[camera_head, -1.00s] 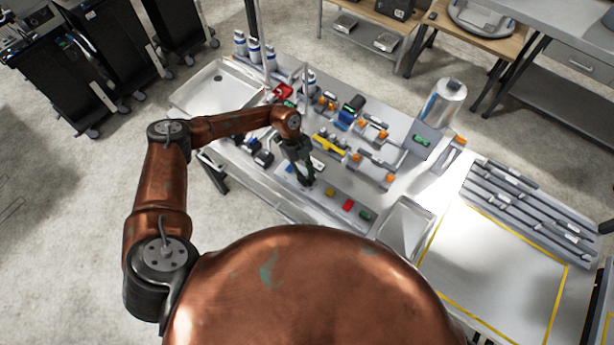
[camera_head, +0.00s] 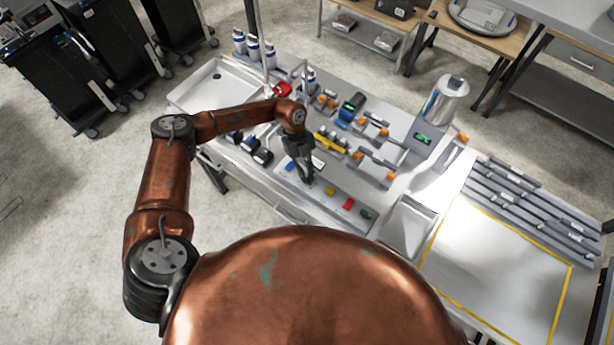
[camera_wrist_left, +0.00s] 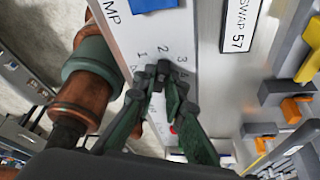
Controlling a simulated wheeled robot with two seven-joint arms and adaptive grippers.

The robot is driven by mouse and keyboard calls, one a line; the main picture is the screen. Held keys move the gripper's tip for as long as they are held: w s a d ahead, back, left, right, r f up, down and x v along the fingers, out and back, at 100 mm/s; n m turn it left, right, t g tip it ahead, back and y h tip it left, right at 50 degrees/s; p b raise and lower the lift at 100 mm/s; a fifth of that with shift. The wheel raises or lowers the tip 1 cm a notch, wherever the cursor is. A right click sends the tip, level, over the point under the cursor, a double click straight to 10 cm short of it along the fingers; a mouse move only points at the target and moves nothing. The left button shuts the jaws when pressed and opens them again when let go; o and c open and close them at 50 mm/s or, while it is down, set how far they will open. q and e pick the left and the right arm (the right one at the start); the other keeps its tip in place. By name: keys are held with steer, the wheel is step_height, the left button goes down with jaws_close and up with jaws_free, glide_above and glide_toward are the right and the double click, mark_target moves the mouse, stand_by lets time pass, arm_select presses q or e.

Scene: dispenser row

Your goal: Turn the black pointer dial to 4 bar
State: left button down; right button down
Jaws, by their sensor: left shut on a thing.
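My left gripper (camera_head: 309,180) is over the front panel of the bench in the head view. In the left wrist view its fingers (camera_wrist_left: 160,90) are shut on the black pointer dial (camera_wrist_left: 158,82), which is mostly hidden between them. The white panel (camera_wrist_left: 130,35) beyond the fingers carries printed numbers 1, 2 and 3 in an arc. The exact heading of the pointer cannot be told. My right gripper is not in view.
Yellow (camera_head: 330,190), red (camera_head: 348,203) and green (camera_head: 365,214) buttons sit to the right of the gripper, a blue one (camera_head: 290,167) to its left. Clamps with orange parts (camera_head: 389,177) stand behind. A grey tray (camera_head: 432,213) is at right.

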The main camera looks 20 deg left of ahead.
arm_select(q)
steer(key=m+y+b, duration=0.1)
steer(key=m+b, duration=0.1)
steer(key=m+g+y+b, duration=0.1)
steer(key=m+b, duration=0.1)
steer(key=m, duration=0.1)
steer(key=shift+w+d+f+m+b, duration=0.15)
steer(key=shift+w+d+m+b, duration=0.05)
steer(key=shift+m+b, duration=0.15)
steer(key=m+b, duration=0.1)
steer(key=m, duration=0.1)
steer(key=m+y+b, duration=0.1)
steer(key=m+b, duration=0.1)
steer(key=shift+d+y, duration=0.2)
steer(key=shift+y, duration=0.1)
steer(key=m+b, duration=0.1)
steer(key=m, duration=0.1)
steer(key=m+y+b, duration=0.1)
steer(key=m+b, duration=0.1)
steer(key=shift+d+m+y, duration=0.15)
steer(key=shift+m+y, duration=0.15)
steer(key=shift+m, duration=0.05)
steer(key=shift+s+m+t+y+b, duration=0.1)
steer(key=shift+m+t+y+b, duration=0.25)
steer(key=shift+m, duration=0.45)
steer(key=shift+s+m+t+y+b, duration=0.15)
steer(key=shift+m+b, duration=0.25)
steer(key=shift+m, duration=0.4)
steer(key=shift+w+d+r, duration=0.1)
steer(key=shift+r, duration=0.1)
